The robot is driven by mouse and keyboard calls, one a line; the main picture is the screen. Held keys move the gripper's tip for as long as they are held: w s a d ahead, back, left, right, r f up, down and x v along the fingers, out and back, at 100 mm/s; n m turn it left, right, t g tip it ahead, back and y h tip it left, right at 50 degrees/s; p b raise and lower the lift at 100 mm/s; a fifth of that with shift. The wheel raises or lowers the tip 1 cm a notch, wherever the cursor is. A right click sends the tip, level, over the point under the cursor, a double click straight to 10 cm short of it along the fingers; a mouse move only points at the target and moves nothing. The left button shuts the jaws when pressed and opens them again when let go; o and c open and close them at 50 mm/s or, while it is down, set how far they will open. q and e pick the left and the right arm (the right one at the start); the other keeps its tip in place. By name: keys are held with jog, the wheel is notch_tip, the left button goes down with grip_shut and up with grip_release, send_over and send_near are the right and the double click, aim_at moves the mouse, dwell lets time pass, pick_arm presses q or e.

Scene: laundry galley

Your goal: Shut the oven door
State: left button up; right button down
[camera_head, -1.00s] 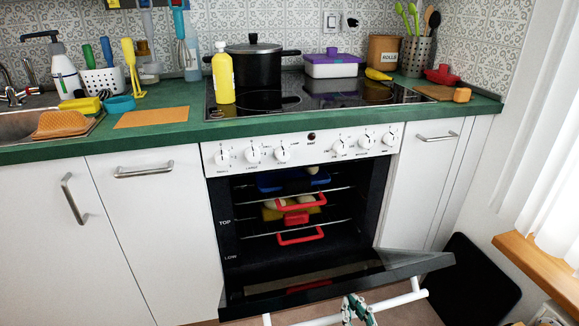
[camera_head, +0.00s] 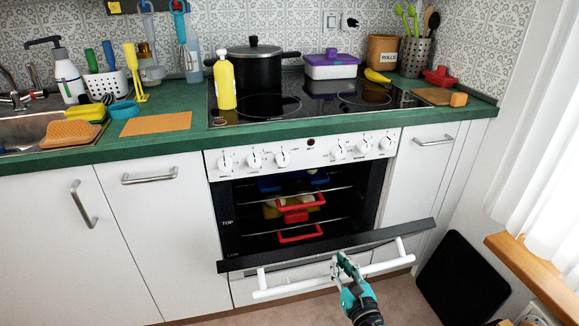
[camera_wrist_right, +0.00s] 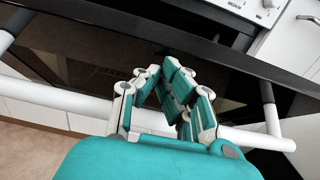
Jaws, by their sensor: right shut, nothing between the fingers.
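The oven door (camera_head: 395,234) hangs partly open, tilted out from the white oven front, and its dark edge shows in the head view. Its white bar handle (camera_head: 295,287) runs along the outer side. My right gripper (camera_head: 342,258) is at the middle of the handle, its teal fingers shut with nothing between them. In the right wrist view the closed fingers (camera_wrist_right: 165,72) reach over the handle (camera_wrist_right: 50,94) toward the dark door panel (camera_wrist_right: 95,75). I cannot tell whether they touch the panel. My left gripper is out of view.
Inside the oven (camera_head: 345,215) are racks with a red-handled dish (camera_head: 302,201) and a blue one (camera_head: 270,184). The hob above holds a black pot (camera_head: 255,68) and a yellow bottle (camera_head: 224,85). A black panel (camera_head: 462,280) leans at the right, by the wooden sill (camera_head: 540,270).

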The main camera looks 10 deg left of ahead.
jog(key=w+r, duration=0.1)
jog(key=w, duration=0.1)
jog(key=w+a+r+p, duration=0.1)
jog(key=w, duration=0.1)
jog(key=w+a+r, duration=0.1)
jog(key=w+r, duration=0.1)
jog(key=shift+a+p, duration=0.1)
jog(key=shift+p, duration=0.2)
jog(key=w, duration=0.1)
jog(key=w+a+r, duration=0.1)
jog(key=w+r, duration=0.1)
jog(key=w, duration=0.1)
jog(key=shift+w+a, duration=0.1)
jog(key=shift+a, duration=0.15)
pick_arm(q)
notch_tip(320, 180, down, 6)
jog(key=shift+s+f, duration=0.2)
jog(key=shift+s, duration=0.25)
pick_arm(e)
jog(key=shift+w+a+r, duration=0.1)
jog(key=shift+w+r, duration=0.05)
jog(key=shift+w, duration=0.1)
